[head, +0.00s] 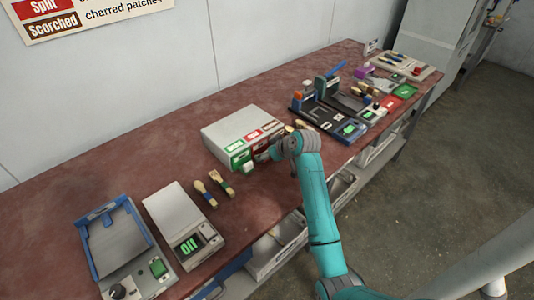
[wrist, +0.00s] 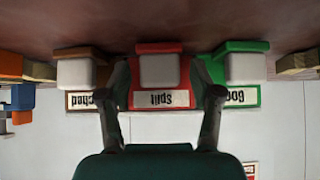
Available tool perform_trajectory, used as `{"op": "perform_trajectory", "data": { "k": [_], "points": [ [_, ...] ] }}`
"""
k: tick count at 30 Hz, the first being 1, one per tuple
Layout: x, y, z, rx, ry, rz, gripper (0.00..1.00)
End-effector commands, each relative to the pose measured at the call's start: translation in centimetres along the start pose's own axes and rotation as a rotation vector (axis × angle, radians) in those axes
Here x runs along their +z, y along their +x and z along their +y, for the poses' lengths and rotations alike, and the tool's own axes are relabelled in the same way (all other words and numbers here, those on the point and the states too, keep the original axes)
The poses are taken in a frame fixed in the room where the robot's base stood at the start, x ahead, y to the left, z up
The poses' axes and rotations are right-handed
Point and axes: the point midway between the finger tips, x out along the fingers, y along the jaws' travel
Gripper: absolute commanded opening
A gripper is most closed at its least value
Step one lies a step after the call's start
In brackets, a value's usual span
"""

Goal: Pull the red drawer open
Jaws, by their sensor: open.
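The red drawer (wrist: 178,95), labelled "Split", is the middle one of three drawers in a grey box (head: 232,122). The wrist view shows it upside down, with a pale block-shaped handle (wrist: 159,71) on its front. The drawer appears shut. My gripper (wrist: 166,92) is open, one finger on each side of the red drawer's front and handle. I cannot tell whether the fingers touch it. In the head view my gripper (head: 268,153) is at the box's front and hides most of the red drawer.
The green drawer (wrist: 217,72) and brown drawer (wrist: 103,75) sit close on either side. A black press fixture (head: 325,115) stands to the right.

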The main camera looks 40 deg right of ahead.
Motion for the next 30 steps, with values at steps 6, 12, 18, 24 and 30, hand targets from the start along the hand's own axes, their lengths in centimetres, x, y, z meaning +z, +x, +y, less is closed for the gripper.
{"op": "perform_trajectory", "data": {
  "k": [6, 12, 18, 24, 30],
  "points": [
    [0.0, 0.0, 0.0, 0.0, 0.0, 0.0, 0.5],
    [0.0, 0.0, 0.0, 0.0, 0.0, -0.001, 0.0],
    [0.1, -0.1, 0.0, 0.0, 0.0, -0.001, 0.0],
    [1.3, -1.2, 0.1, 0.001, 0.001, -0.002, 0.0],
    [4.0, -3.9, 0.1, 0.002, 0.003, -0.002, 0.0]
  ]
}}
